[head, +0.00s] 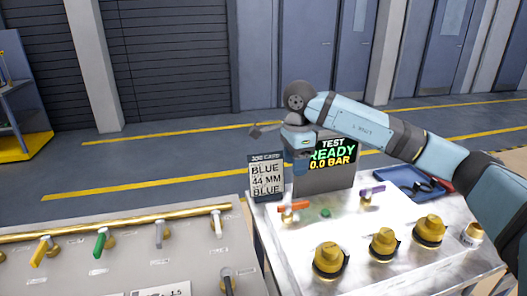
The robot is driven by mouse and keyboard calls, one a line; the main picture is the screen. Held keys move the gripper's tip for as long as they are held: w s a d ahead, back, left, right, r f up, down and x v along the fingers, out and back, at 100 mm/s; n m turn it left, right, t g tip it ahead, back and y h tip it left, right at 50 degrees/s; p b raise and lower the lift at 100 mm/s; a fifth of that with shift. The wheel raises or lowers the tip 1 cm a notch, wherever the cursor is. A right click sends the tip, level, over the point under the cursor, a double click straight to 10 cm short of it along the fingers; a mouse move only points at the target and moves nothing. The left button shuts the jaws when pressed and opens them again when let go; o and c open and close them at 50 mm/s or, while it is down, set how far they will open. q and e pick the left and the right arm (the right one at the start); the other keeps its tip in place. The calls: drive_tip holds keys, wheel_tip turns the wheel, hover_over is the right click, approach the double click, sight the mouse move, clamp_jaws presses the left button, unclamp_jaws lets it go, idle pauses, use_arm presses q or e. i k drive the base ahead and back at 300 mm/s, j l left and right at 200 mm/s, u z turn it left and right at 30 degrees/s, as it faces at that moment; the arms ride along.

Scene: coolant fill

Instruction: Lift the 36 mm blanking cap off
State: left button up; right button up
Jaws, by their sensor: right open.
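Three brass-yellow round caps stand in a row on the white bench top: a left one (330,261), a middle one (382,244) and a right one (429,231). They differ in size, but no size marking is readable, so I cannot tell which is the 36 mm blanking cap. My left gripper is not in view.
A test display (327,178) reads "READY 0.0 BAR". Beside it, a sign (266,178) reads "BLUE 44 MM BLUE". Orange (294,207) and purple (372,192) handles stand behind the caps. A blue tray (393,179) holds dark items. A silver fitting (473,234) sits right. A grey panel (120,262) carries levers.

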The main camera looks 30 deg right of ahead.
sight(383, 242)
drive_tip(key=k, duration=1)
